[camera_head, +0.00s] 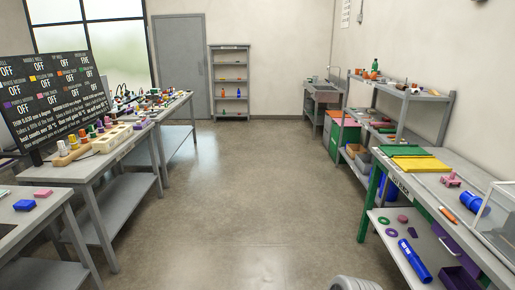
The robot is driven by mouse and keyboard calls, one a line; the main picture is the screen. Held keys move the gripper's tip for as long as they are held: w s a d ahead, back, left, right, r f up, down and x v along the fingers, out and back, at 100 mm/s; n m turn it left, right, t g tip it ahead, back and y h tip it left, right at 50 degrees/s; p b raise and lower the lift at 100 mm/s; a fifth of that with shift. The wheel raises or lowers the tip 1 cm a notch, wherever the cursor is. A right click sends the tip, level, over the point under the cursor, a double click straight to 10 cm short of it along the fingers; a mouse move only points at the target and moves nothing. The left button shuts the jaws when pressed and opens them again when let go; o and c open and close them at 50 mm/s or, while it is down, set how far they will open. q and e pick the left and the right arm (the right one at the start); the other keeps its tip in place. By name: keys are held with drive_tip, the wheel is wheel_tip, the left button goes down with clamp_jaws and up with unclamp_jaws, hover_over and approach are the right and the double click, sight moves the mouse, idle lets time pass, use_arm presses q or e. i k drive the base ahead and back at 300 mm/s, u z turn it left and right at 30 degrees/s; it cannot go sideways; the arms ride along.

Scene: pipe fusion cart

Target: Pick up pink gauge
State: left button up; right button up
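Several pink items show, and I cannot tell which one is the pink gauge. A pink object with an irregular shape (450,180) lies on the right workbench. A small pink disc (402,219) lies on that bench's lower shelf. A pink block (42,193) lies on the near left table, next to a blue block (24,205). Neither gripper shows in the head view.
The right workbench (424,187) has green and yellow mats (421,164), an orange item, a blue cylinder (473,202) and a clear-sided box. The left tables carry a dark sign board (50,95) and small colourful items. The floor (235,190) between is clear.

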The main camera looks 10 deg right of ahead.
sight(452, 179)
drive_tip(key=z, duration=0.25)
drive_tip(key=i, duration=2)
drive_tip(key=z, duration=1.1)
drive_tip(key=i, duration=1.5)
drive_tip(key=z, duration=2)
drive_tip(key=i, duration=0.85)
drive_tip(key=z, duration=0.55)
